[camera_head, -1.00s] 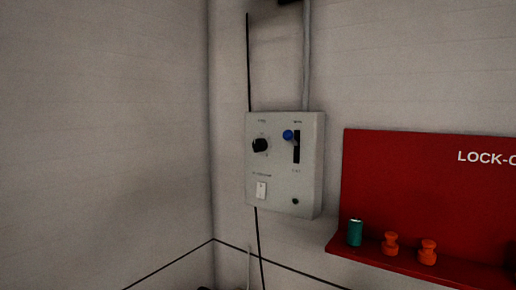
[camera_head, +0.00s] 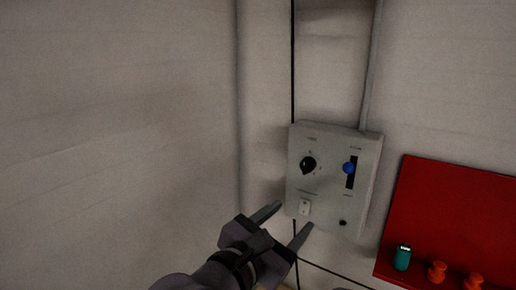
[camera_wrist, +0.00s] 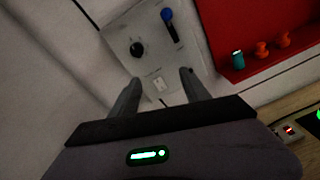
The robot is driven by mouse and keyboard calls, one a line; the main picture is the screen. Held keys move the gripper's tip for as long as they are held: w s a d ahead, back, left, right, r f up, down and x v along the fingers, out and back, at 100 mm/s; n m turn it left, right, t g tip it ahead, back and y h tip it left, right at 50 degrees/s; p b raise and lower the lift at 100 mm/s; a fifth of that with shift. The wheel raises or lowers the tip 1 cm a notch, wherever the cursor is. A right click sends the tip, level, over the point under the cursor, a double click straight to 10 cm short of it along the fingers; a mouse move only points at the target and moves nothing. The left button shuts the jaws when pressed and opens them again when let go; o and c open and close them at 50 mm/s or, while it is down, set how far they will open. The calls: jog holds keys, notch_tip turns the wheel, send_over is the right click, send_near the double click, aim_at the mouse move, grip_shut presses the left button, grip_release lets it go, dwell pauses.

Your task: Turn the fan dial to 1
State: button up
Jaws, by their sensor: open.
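A black round dial (camera_head: 308,165) sits at the upper left of a pale grey control box (camera_head: 325,212) on the wall. Its marks are too small to read. A blue-knobbed lever (camera_head: 349,168) in a black slot is to its right, and a white switch (camera_head: 305,207) is below it. My gripper (camera_head: 287,221) is open and empty, below the dial near the box's lower edge in the picture. In the wrist view the dial (camera_wrist: 136,49) shows beyond the fingertips (camera_wrist: 160,76), apart from them.
A red lock-out board (camera_head: 455,215) with a shelf is to the right, holding a teal cylinder (camera_head: 402,257) and orange pieces (camera_head: 437,271). Bare wall lies to the left.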

jog(key=w+a+r+n+t, duration=0.1)
jog(key=a+r+n+t, duration=0.1)
jog(key=a, duration=0.1)
send_near(305, 169)
jog(key=shift+y, duration=0.3)
jog(key=x, duration=0.9)
jog(key=shift+w+d+r, duration=0.15)
jog(key=shift+d+r, duration=0.05)
jog(key=shift+d, duration=0.05)
grip_shut()
